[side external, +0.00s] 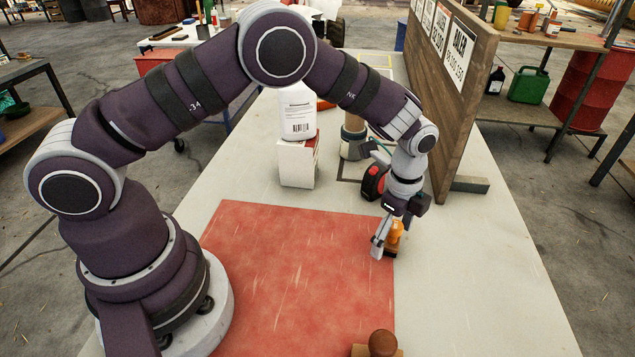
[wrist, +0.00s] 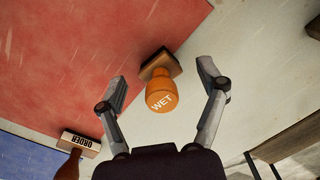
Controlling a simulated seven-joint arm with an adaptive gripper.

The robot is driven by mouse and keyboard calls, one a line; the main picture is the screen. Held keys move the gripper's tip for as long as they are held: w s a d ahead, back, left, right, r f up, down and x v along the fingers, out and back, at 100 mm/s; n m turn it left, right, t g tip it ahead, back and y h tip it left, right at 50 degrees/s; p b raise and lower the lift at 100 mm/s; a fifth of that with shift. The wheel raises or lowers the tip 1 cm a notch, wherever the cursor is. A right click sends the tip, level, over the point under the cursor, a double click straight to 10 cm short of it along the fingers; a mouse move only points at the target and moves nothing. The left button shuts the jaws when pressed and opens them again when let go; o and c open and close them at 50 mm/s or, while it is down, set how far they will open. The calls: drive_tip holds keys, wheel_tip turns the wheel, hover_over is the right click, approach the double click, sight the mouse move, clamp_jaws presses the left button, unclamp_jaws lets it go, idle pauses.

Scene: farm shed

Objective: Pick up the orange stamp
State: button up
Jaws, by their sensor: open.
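The orange stamp (wrist: 160,94) has an orange knob handle marked "WET" and a dark, wood-edged base. In the side external view the orange stamp (side external: 395,236) stands at the right edge of the red mat, partly hidden by my gripper. My gripper (side external: 384,243) is low over the table, right at the stamp. In the wrist view my open gripper (wrist: 166,88) has one finger on each side of the stamp, with a gap on both sides. I cannot tell how high the fingertips are above the table.
The red mat (side external: 290,285) covers the near table. A brown-handled stamp (side external: 381,344) lies at its front edge; a stamp marked "ORDER" (wrist: 80,144) shows in the wrist view. A white box (side external: 297,165) bears a white bottle (side external: 298,112). A wooden sign board (side external: 452,95) stands right.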

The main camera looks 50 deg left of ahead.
drive_tip(key=shift+f, duration=0.45)
drive_tip(key=c, duration=1.1)
drive_tip(key=shift+r, duration=0.15)
